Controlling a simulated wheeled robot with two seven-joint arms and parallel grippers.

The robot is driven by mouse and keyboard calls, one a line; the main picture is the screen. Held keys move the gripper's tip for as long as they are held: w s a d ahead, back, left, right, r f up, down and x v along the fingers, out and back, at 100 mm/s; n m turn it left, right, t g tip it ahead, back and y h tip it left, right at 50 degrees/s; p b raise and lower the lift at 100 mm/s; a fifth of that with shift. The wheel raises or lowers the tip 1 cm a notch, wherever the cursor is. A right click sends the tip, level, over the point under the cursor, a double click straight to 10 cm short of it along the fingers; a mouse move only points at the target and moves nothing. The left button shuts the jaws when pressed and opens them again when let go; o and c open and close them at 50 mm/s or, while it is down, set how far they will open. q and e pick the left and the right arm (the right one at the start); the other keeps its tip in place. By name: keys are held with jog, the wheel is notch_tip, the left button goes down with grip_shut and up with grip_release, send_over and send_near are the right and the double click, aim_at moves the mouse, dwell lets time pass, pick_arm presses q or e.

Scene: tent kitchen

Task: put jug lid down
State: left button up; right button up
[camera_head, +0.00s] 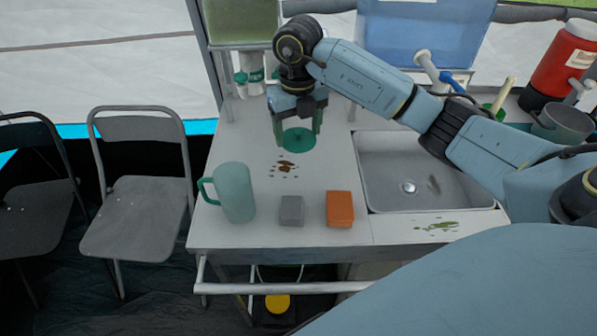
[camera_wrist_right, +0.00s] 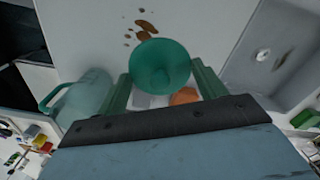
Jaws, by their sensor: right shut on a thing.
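The jug lid (camera_head: 298,139) is a round dark green disc over the back part of the counter. My right gripper (camera_head: 298,128) is shut on it, with a green finger on each side. In the right wrist view the lid (camera_wrist_right: 160,65) shows between the two fingers (camera_wrist_right: 165,85). I cannot tell whether the lid touches the counter. The jug (camera_head: 236,192) is pale teal with a handle on its left and stands upright at the counter's left front. It also shows at the left of the right wrist view (camera_wrist_right: 85,98). My left gripper is not in view.
A grey block (camera_head: 291,211) and an orange block (camera_head: 340,209) sit at the counter front. Brown stains (camera_head: 284,168) lie below the lid. A steel sink (camera_head: 425,200) is on the right, with a green smear (camera_head: 437,226) before it. Folding chairs (camera_head: 140,190) stand left.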

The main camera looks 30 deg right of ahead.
jog(key=shift+f+m, duration=0.3)
jog(key=shift+f, duration=0.15)
send_over(299, 171)
notch_tip(299, 171, down, 6)
jog(key=shift+r+b, duration=0.15)
jog(key=shift+b, duration=0.15)
notch_tip(299, 171, down, 3)
jog(key=shift+f, duration=0.25)
jog(key=o, duration=1)
jog(key=shift+c, duration=0.2)
